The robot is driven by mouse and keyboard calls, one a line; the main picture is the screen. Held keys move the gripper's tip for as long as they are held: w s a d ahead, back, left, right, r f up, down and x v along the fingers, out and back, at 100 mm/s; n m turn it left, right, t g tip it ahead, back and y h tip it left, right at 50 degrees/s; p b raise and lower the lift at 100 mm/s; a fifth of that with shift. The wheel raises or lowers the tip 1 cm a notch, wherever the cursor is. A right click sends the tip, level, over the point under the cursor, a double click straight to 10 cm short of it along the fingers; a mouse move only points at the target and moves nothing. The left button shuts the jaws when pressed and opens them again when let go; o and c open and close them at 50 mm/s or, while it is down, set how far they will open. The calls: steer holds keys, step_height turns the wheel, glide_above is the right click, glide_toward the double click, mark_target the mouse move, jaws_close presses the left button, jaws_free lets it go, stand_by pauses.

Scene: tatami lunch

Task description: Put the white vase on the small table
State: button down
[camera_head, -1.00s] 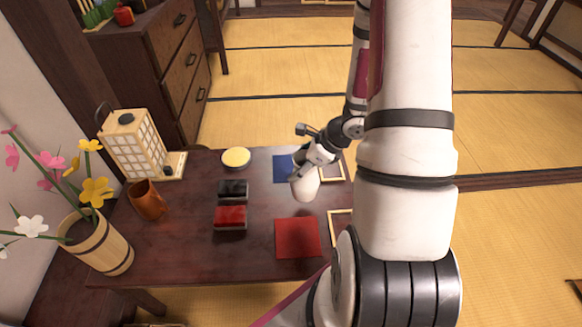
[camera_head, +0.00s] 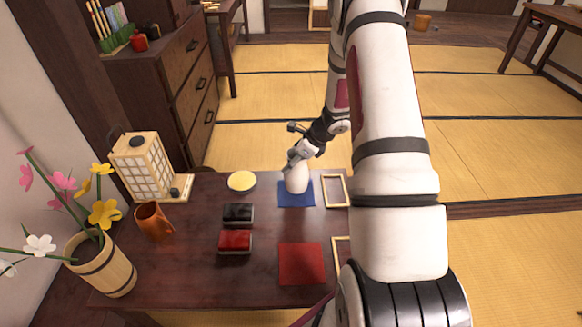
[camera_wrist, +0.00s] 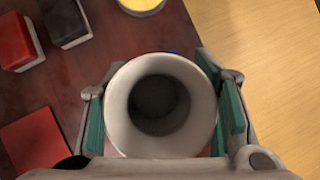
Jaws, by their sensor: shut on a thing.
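The white vase (camera_head: 297,182) is upright at the blue square mat (camera_head: 296,199) on the dark low table (camera_head: 190,262). Whether its base touches the mat or hangs just above it, I cannot tell. My gripper (camera_head: 291,166) is shut on the vase near its top. In the wrist view the vase's round open mouth (camera_wrist: 160,104) fills the middle, between my two green-padded fingers (camera_wrist: 163,112). Its lower body is hidden there.
Nearby on the table are a yellow-topped bowl (camera_head: 242,181), a black box (camera_head: 238,214), a red box (camera_head: 235,241), a red mat (camera_head: 301,264) and a wooden frame (camera_head: 335,191). An orange mug (camera_head: 153,222), a lantern (camera_head: 143,165) and a flower bucket (camera_head: 102,267) stand left.

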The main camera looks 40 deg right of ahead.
steer(key=shift+w+d+f+b, duration=0.1)
steer(key=shift+w+f+b, duration=0.15)
steer(key=shift+f, duration=0.65)
steer(key=shift+w+d+f+b, duration=0.15)
steer(key=shift+f+b, duration=0.2)
steer(key=shift+f, duration=0.5)
steer(key=shift+a, duration=0.1)
steer(key=c, duration=0.6)
jaws_free()
steer(key=shift+f, duration=0.15)
steer(key=shift+c, duration=0.2)
